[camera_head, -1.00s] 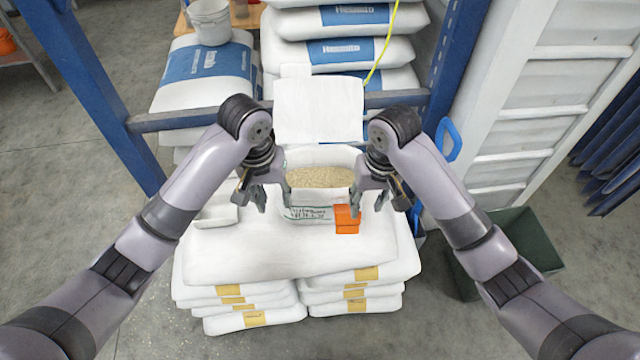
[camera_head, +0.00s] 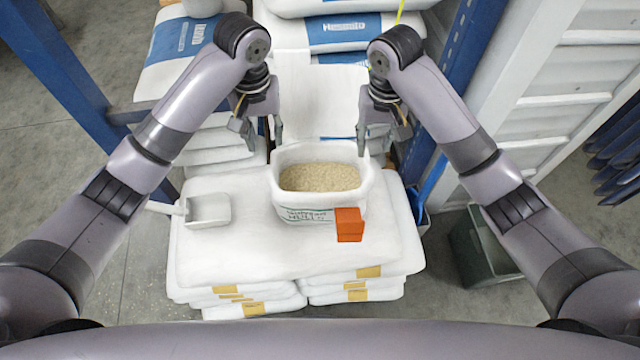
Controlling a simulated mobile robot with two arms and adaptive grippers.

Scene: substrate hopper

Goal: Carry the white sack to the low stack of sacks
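A large plain white sack (camera_head: 250,250) lies flat on top of a low stack of white sacks with tan labels (camera_head: 250,308). An open white bin or sack of pale grain (camera_head: 320,212), with green print, stands on it. A white panel (camera_head: 325,95) shows upright or slanted behind the grain; I cannot tell whether it is a sack. My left gripper (camera_head: 259,132) hangs at the far left of the grain container, fingers apart and empty. My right gripper (camera_head: 384,130) hangs at its far right, also open and empty. Neither visibly touches the container.
An orange block (camera_head: 349,225) sits at the container's front right, and a white scoop (camera_head: 208,210) lies on the left. Taller blue-labelled sacks (camera_head: 345,30) stand behind, between blue posts (camera_head: 60,70). A dark bin (camera_head: 485,245) is on the right floor.

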